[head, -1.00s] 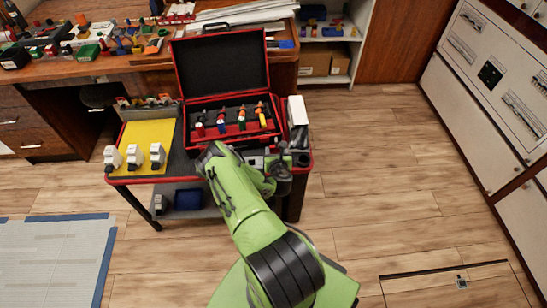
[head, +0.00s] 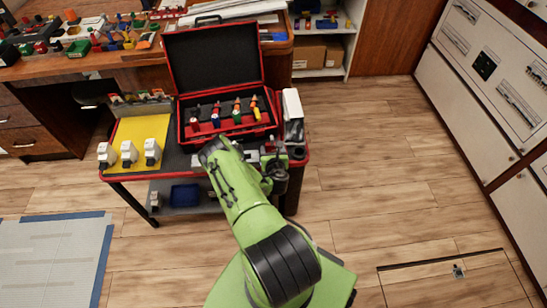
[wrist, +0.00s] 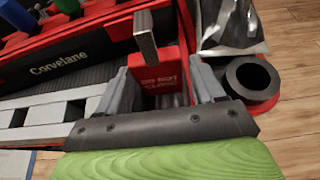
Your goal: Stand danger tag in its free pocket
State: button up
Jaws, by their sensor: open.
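A red tag (wrist: 163,77) with white lettering that reads "DO NOT CLOSE" stands between the fingers of my gripper (wrist: 166,88) in the wrist view. The fingers are open, one on each side of it, and I see no firm grip. A grey metal bar (wrist: 145,32) rises at the tag's upper edge; I cannot tell whether it belongs to the tag. A pale grey slotted rack (wrist: 38,117) lies to the left of the fingers. In the head view, my gripper (head: 272,168) is over the cart's front right, and the arm hides the tag. I cannot identify the free pocket.
An open red case (head: 226,131) with several coloured tools stands on the cart behind my gripper; its front (wrist: 70,62) is close in the wrist view. A dark round cup (wrist: 250,82) stands right of the fingers. White devices (head: 128,153) sit on a yellow mat (head: 146,128).

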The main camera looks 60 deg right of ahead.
aim_at(272, 149)
jog(key=p+v, duration=0.2)
jog(key=v, duration=0.2)
jog(key=shift+r+p, duration=0.2)
jog(key=shift+p, duration=0.1)
jog(key=p+v, duration=0.6)
jog(key=p, duration=0.6)
jog(key=shift+s+a+p, duration=0.25)
jog(key=shift+a+p, duration=0.05)
jog(key=shift+p, duration=0.05)
